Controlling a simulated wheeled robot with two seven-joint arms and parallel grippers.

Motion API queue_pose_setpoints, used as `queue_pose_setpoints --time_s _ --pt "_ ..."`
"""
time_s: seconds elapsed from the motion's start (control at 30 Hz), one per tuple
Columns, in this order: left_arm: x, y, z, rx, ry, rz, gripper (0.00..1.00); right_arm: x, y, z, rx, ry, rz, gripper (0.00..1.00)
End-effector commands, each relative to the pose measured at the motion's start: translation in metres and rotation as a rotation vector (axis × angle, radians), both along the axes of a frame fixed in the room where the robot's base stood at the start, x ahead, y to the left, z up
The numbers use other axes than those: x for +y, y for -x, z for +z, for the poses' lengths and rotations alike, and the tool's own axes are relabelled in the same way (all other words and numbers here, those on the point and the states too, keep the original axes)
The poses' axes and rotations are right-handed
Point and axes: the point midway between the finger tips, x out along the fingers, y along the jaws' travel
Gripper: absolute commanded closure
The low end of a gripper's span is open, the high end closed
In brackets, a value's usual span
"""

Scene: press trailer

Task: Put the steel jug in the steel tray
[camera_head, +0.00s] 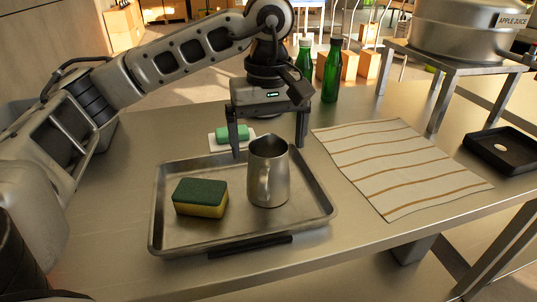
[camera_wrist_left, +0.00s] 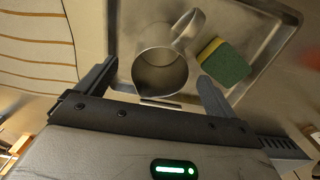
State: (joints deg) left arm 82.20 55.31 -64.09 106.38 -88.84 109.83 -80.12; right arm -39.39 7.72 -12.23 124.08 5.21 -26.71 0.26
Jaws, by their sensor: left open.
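The steel jug (camera_head: 268,172) stands upright in the steel tray (camera_head: 166,236), right of the sponge, with its handle toward the head camera. In the left wrist view the jug (camera_wrist_left: 160,72) is seen from above, its opening empty, and the tray (camera_wrist_left: 285,17) lies around it. My left gripper (camera_head: 268,150) is open just behind and above the jug, fingers pointing down. In the left wrist view the left gripper (camera_wrist_left: 158,80) has its fingers spread on either side of the jug's mouth, with no clear contact. My right gripper is not in view.
A green and yellow sponge (camera_head: 200,198) lies in the tray's left part. Green soap (camera_head: 232,134) on a white dish sits behind the tray. A striped cloth (camera_head: 395,165) lies to the right. Two green bottles (camera_head: 331,72) stand behind. A black tray (camera_head: 503,150) sits far right.

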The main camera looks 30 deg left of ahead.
Motion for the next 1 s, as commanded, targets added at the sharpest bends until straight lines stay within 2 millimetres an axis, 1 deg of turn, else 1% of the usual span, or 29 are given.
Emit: queue_pose_setpoints --time_s 0.03,0.1,0.2,0.23,0.33,0.5,1.0 --pt "-0.001 -0.001 0.013 -0.004 0.001 -0.002 0.07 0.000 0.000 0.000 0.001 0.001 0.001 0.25" --pt "-0.001 0.000 0.029 -0.003 0.001 -0.001 0.07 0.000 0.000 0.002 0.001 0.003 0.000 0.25" --pt "-0.001 0.000 0.048 -0.004 0.000 -0.003 0.07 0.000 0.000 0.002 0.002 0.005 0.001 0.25" --pt "0.000 0.000 0.055 -0.003 0.000 -0.002 0.07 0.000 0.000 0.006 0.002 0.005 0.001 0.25" --pt "0.000 0.000 0.067 -0.002 -0.001 -0.002 0.07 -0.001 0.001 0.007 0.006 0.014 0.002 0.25" --pt "0.000 0.000 0.074 -0.001 -0.001 -0.001 0.07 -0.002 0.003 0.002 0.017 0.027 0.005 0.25" --pt "0.000 0.000 0.074 0.001 -0.001 -0.001 0.07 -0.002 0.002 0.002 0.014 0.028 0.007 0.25"
